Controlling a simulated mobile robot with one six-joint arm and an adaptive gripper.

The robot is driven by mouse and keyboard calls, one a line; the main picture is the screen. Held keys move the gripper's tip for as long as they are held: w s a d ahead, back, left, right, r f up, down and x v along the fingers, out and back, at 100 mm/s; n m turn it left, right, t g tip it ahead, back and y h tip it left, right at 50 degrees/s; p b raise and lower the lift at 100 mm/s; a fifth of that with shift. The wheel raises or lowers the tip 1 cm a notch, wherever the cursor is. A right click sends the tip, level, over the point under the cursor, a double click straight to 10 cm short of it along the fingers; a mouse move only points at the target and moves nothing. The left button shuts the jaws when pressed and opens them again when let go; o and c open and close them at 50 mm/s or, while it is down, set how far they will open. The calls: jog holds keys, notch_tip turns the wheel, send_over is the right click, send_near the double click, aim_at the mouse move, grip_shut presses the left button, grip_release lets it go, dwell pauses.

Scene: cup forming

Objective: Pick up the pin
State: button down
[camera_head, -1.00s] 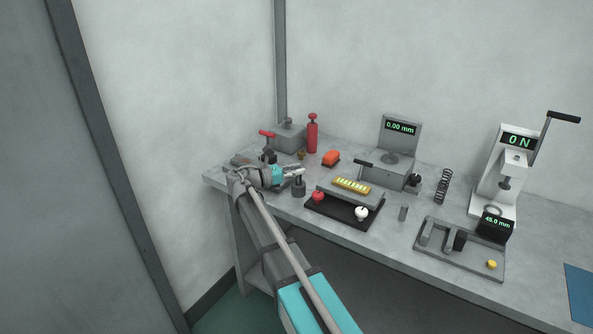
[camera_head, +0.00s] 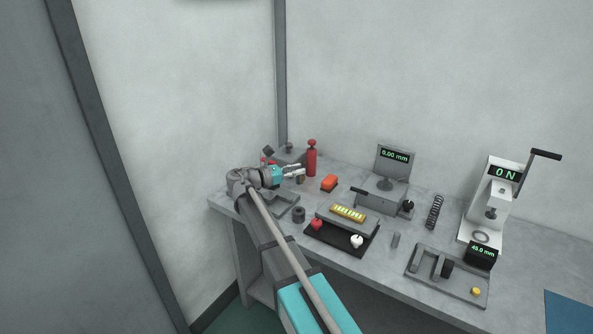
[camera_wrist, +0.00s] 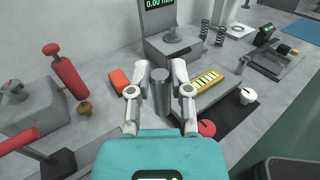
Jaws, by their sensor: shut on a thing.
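My gripper (camera_wrist: 160,88) is shut on the pin (camera_wrist: 160,97), a plain grey cylinder held upright between the two fingers in the wrist view. In the head view my gripper (camera_head: 296,173) is above the left part of the bench, raised clear of a dark round block (camera_head: 298,215). The pin is too small to make out clearly there. Another grey cylinder (camera_head: 396,240) stands on the bench to the right of the black tray; it also shows in the wrist view (camera_wrist: 241,66).
A black tray (camera_head: 322,243) with red and white knobs lies right of my gripper. Behind are a red bottle (camera_head: 311,160), an orange block (camera_head: 329,184) and a gauge (camera_head: 394,156). A spring (camera_head: 435,212) and a lever press (camera_head: 487,205) stand farther right.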

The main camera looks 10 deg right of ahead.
jog(key=shift+r+p, duration=0.8)
jog(key=shift+r, duration=0.35)
